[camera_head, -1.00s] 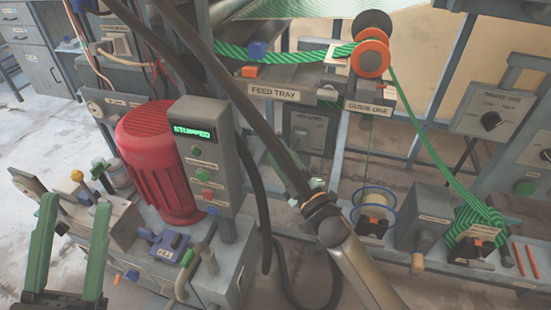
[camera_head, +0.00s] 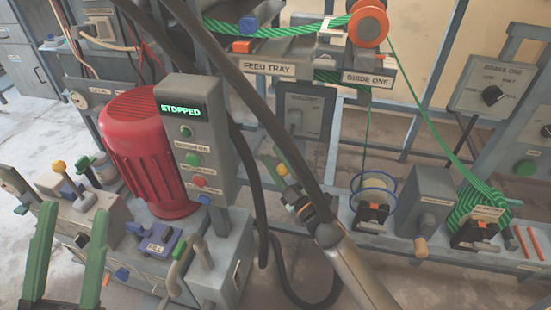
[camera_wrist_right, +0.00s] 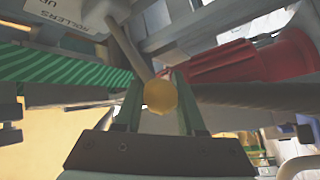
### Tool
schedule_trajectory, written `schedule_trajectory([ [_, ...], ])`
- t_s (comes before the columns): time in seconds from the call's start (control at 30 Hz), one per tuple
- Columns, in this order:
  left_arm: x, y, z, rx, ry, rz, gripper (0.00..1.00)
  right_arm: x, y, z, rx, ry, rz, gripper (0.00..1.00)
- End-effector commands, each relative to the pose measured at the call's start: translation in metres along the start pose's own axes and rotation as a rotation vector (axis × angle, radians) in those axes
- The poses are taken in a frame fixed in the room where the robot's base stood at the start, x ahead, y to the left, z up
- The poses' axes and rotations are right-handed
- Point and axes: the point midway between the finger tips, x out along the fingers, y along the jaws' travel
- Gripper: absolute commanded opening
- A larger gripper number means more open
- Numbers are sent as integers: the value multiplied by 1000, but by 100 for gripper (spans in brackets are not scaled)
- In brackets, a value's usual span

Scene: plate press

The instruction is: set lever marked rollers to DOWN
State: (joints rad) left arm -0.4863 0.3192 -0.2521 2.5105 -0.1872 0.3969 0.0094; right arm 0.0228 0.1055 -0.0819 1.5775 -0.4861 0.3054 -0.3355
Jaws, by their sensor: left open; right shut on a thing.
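The lever marked rollers has a yellow ball knob (camera_wrist_right: 160,96) on a thin grey shaft. In the right wrist view the shaft runs up and left beside a pale plate (camera_wrist_right: 68,16) reading ROLLERS UP, which appears upside down. My right gripper (camera_wrist_right: 160,100) is shut on the knob, with a green finger on each side. In the head view the knob (camera_head: 282,170) shows small at the end of my right arm, below the grey roller panel (camera_head: 302,115). The lever's exact setting is hard to tell. My left gripper (camera_head: 73,212) is open and empty at the lower left.
A red motor (camera_head: 148,150) and a control box (camera_head: 195,145) reading STOPPED stand left of my right arm. A dark hose (camera_head: 255,190) hangs close by. The feed tray (camera_head: 268,70) is above, with green striped web (camera_head: 290,32). Another yellow-knobbed lever (camera_head: 59,167) is at left.

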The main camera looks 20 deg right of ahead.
Motion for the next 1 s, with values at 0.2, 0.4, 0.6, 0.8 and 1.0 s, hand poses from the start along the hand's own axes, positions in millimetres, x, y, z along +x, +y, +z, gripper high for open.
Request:
schedule_trajectory([
  [0.2, -1, 0, 2, -1, -1, -5, 50, -2, -8, 5, 7, -7, -10, 0],
  [0.4, -1, 0, 2, -2, -1, -10, 50, -1, -9, 6, 7, -6, -10, 0],
  [0.6, -1, 0, 2, -3, -1, -11, 50, -1, -8, 6, 7, -6, -10, 0],
  [0.8, -1, 0, 2, -3, -1, -11, 50, -1, -8, 6, 6, -6, -9, 48],
  [1.0, -1, 0, 2, -3, -1, -11, 50, 0, -6, 5, 3, -3, -5, 67],
])
